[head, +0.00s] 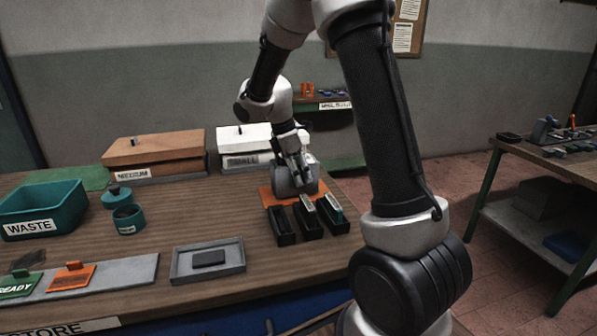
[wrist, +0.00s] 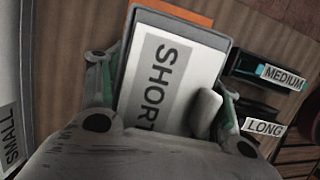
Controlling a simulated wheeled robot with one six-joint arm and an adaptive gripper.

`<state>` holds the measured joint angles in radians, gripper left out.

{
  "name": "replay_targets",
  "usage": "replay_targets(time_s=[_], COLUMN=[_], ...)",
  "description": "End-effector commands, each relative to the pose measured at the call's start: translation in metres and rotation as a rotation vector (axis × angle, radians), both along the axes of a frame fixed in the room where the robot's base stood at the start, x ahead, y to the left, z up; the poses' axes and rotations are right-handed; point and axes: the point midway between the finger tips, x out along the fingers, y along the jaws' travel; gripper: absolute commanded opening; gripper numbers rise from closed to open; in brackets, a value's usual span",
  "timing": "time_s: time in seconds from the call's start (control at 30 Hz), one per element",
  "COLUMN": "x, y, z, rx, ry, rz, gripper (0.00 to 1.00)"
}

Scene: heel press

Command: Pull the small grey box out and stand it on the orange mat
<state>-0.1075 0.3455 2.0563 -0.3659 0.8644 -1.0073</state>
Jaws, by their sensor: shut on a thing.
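The small grey box (wrist: 170,75), with a white face labelled SHORT, sits between the fingers of my gripper (wrist: 165,92) in the wrist view. My gripper is shut on it. A strip of the orange mat (wrist: 185,12) shows past the box's far end in the wrist view. I cannot tell whether the box touches the mat.
Black holders stand in front of the mat; the left one (head: 282,228) looks empty. A MEDIUM label (wrist: 283,76) and a LONG label (wrist: 264,128) show on the others. A white box (head: 240,140) is behind. A grey tray (head: 238,262) lies nearer, with bare table around.

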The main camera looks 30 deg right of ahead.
Motion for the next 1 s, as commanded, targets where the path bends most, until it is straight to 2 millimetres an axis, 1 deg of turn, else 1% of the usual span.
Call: replay_targets(time_s=[0.47,0.5,0.57,0.6,0.9,1.0], x=[0.0003,0.0004,0.0003,0.0003,0.0001,0.0006], y=[-0.0001,-0.0001,-0.0001,-0.0001,0.0000,0.0009], z=[-0.0095,-0.0091,-0.0091,-0.0091,-0.0092,-0.0059], rx=[0.000,0.000,0.000,0.000,0.000,0.000], ry=[-0.001,-0.001,-0.001,-0.001,0.000,-0.001], rz=[0.000,0.000,0.000,0.000,0.000,0.000], gripper=[0.21,0.71,0.82,0.89,0.89,0.89])
